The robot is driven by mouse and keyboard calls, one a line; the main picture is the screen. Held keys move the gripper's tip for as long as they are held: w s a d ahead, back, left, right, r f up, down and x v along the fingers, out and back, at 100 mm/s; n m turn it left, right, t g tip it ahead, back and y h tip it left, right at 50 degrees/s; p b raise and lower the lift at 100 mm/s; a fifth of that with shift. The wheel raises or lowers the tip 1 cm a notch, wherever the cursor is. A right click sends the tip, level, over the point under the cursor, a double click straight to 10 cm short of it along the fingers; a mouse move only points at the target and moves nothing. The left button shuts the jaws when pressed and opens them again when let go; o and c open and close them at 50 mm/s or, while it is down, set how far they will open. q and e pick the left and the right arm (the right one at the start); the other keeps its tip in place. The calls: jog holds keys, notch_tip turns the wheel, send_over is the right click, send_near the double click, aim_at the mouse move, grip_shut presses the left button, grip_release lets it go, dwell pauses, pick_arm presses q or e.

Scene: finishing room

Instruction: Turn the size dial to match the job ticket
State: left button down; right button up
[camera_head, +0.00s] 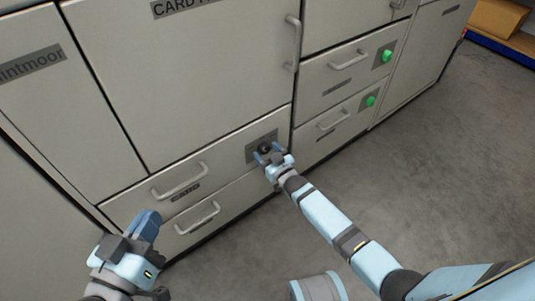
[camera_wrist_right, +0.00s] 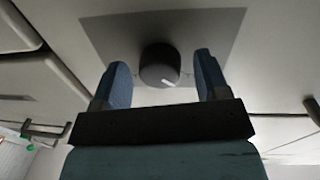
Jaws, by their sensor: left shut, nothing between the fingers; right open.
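The size dial (camera_wrist_right: 160,65) is a dark round knob with a light pointer mark, on a grey plate (camera_wrist_right: 105,35) in the right wrist view. In the head view the dial (camera_head: 265,148) sits at the right end of a drawer front. My right gripper (camera_wrist_right: 164,78) is open, with one blue finger on each side of the dial and gaps showing between. It also shows at the dial in the head view (camera_head: 268,154). My left gripper (camera_head: 148,222) is shut and empty in front of the cabinet at the lower left. No job ticket is identifiable; the dial's markings are unreadable.
Grey cabinets fill the back, with drawer handles (camera_head: 180,182) left of the dial. Two green knobs (camera_head: 387,56) (camera_head: 371,100) are on drawers further right. Grey floor (camera_head: 430,150) is open at right. A cardboard box (camera_head: 497,18) stands at the far upper right.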

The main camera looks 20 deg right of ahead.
jog(key=shift+c, duration=0.4)
jog(key=c, duration=0.8)
jog(key=shift+c, duration=0.2)
